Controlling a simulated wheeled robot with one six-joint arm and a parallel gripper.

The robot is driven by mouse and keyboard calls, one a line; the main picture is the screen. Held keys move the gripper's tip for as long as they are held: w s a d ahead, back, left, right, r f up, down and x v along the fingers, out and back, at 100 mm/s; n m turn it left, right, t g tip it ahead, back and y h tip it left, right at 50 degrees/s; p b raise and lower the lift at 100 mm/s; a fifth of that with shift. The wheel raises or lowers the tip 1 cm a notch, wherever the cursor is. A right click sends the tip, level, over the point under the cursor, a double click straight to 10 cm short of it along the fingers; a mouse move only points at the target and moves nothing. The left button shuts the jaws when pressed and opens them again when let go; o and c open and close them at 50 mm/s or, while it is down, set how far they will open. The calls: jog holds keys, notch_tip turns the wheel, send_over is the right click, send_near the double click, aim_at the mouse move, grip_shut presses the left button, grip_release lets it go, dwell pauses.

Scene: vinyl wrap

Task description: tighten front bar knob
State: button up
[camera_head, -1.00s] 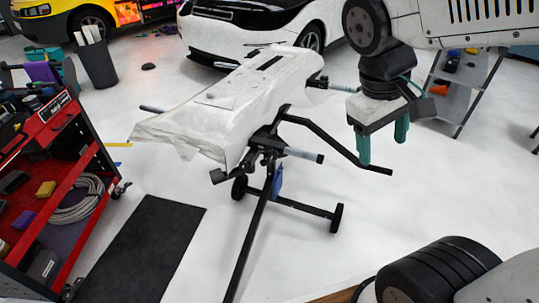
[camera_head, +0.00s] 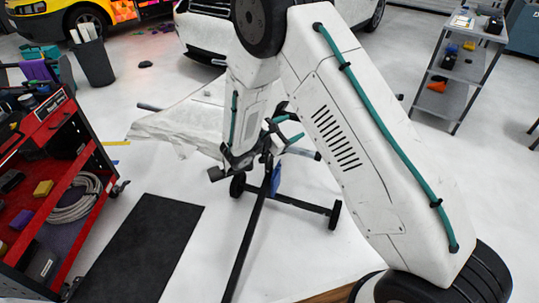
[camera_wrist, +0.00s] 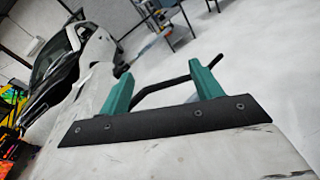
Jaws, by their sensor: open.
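The stand (camera_head: 262,215) is a black wheeled frame in the middle of the head view, carrying a white wrapped panel (camera_head: 170,128). A grey-ended bar (camera_head: 303,153) sticks out to the right from the stand's top. My gripper (camera_head: 286,128) is beside the stand's top joint, with its teal fingers partly hidden by my arm. In the wrist view my gripper (camera_wrist: 161,70) has its two teal fingers apart, with nothing clearly held. A black bent bar (camera_wrist: 165,86) shows between and beyond the fingers; contact cannot be told. I cannot make out the front bar knob itself.
A red tool cart (camera_head: 60,140) stands at the left and a black mat (camera_head: 140,245) lies beside it. A grey shelf cart (camera_head: 450,98) is at the back right. A white car (camera_head: 200,35) is behind. The floor right of the stand is clear.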

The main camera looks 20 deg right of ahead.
aim_at(270, 154)
jog(key=w+a+f+n+t+y, duration=0.15)
jog(key=a+f+n+t, duration=0.25)
jog(key=f, duration=0.5)
jog(key=w+a+f+n+t+y, duration=0.1)
jog(key=a+f+n+t+y, duration=0.3)
jog(key=f, duration=0.5)
jog(key=shift+n+g+h, duration=0.35)
jog(key=shift+n+g, duration=0.05)
jog(key=x, duration=0.7)
jog(key=shift+w+a+f, duration=0.25)
jog(key=shift+w, duration=0.2)
jog(key=c, duration=1)
